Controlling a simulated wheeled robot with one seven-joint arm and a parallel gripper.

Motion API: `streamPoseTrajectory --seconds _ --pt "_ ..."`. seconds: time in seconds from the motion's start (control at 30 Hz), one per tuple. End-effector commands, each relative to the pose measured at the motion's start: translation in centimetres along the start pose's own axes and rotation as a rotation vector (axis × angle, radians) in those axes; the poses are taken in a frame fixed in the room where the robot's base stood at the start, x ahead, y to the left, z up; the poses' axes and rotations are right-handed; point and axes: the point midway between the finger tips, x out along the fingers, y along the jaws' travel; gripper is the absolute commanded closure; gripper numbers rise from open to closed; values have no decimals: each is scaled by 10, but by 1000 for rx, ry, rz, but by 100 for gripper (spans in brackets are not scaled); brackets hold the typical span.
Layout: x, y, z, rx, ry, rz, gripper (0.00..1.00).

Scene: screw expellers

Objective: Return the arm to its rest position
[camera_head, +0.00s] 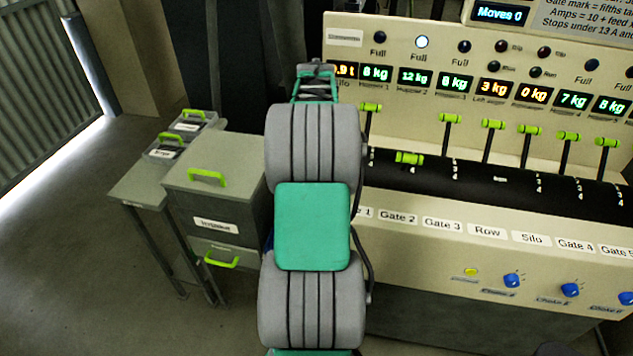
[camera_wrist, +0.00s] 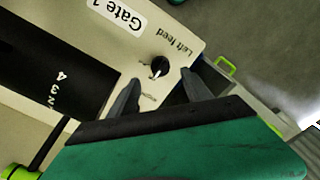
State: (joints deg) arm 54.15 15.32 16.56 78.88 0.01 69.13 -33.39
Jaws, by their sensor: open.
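My arm runs up the middle of the head view, with grey ribbed joints and green covers. My gripper (camera_wrist: 160,88) shows in the wrist view as two dark fingers, apart and with nothing held between them. Beyond the fingertips, the cream panel carries a black knob (camera_wrist: 160,67) labelled "Left feed". I cannot tell whether a finger touches the panel. In the head view the arm hides this knob and part of the panel's left end.
The control panel (camera_head: 440,215) with green-handled gate levers (camera_head: 450,118) and blue knobs (camera_head: 512,280) fills the right. A grey cabinet (camera_head: 190,170) with green handles and a low bench (camera_head: 140,186) with small boxes stand left. The floor (camera_head: 70,270) at far left is clear.

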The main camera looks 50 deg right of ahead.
Motion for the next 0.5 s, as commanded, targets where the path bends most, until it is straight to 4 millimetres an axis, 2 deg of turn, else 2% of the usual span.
streamPoseTrajectory --seconds 0.17,0.5 --pt "-15 0 0 0 -1 -1 43" --pt "-16 -1 0 -1 -1 -1 43"
